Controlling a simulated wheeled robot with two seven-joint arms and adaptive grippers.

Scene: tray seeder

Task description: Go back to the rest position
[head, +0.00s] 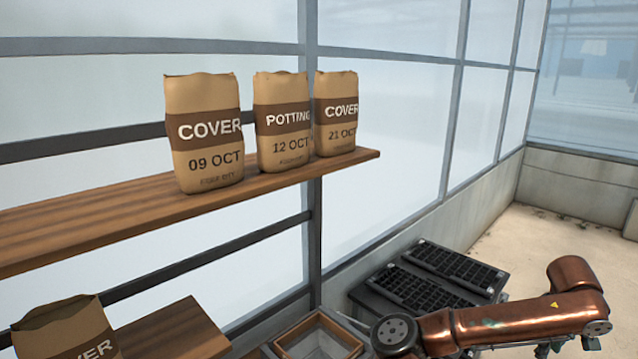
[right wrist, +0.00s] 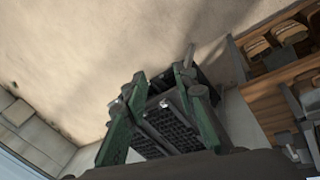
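My right gripper (right wrist: 162,82) shows in the right wrist view with its two green fingers spread apart. The gap between them is empty. Black cell trays (right wrist: 168,122) show beyond and below the fingers, apart from them as far as I can tell. In the head view my copper right arm reaches in from the lower right, in front of the trays (head: 455,268). Its gripper is out of that view. My left gripper is in neither view.
A wooden shelf (head: 90,221) holds three paper bags, COVER 09 OCT (head: 205,155), POTTING 12 OCT (head: 284,150) and COVER 21 OCT (head: 336,140). Another COVER bag (head: 65,335) stands lower left. A wood-rimmed box (head: 345,335) is beside my arm. Floor at right is clear.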

